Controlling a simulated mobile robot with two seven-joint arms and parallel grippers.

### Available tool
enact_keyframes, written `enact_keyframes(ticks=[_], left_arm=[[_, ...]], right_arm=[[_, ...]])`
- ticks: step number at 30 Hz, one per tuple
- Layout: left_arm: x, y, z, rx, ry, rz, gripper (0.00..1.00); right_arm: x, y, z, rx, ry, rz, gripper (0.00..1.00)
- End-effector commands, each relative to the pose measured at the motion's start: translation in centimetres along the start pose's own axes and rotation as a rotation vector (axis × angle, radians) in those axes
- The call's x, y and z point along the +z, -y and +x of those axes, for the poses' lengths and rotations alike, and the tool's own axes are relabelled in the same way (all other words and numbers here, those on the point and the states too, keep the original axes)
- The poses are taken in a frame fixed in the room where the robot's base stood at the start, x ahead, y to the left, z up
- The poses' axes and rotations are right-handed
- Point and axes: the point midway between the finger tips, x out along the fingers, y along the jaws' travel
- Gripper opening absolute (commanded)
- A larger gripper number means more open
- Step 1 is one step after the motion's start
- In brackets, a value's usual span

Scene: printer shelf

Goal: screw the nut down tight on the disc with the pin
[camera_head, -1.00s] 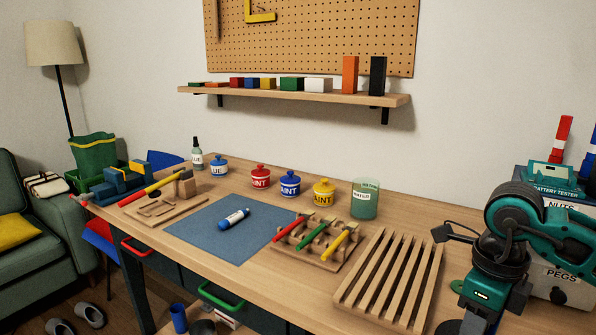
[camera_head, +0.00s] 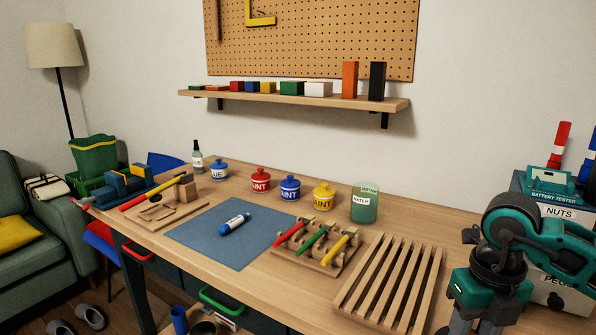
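I cannot make out a loose nut or a disc with a pin anywhere on the bench. A container with a "NUTS" label (camera_head: 559,212) stands at the far right, partly behind my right arm. My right gripper (camera_head: 470,324) points down over the right front of the workbench (camera_head: 395,221), at the bottom edge of the picture. Its fingertips are cut off or hidden, so its opening and anything under it do not show. My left gripper is not in view.
A slatted wooden rack (camera_head: 390,281) lies left of my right gripper. A holder with coloured markers (camera_head: 316,241), a blue mat (camera_head: 215,240), paint pots (camera_head: 290,188) and a water jar (camera_head: 364,204) are further left. A "PEGS" box (camera_head: 555,293) is behind my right arm.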

Motion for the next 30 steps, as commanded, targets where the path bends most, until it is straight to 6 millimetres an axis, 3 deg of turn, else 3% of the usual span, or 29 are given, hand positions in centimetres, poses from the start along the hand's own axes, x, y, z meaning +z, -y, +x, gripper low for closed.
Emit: enact_keyframes(ticks=[8,30], left_arm=[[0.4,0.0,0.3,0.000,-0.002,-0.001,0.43],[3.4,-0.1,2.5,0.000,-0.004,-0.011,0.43]], right_arm=[[0.0,0.0,0.1,-0.001,0.002,-0.097,0.43],[0.0,0.0,0.2,-0.001,0.000,-1.101,0.43]])
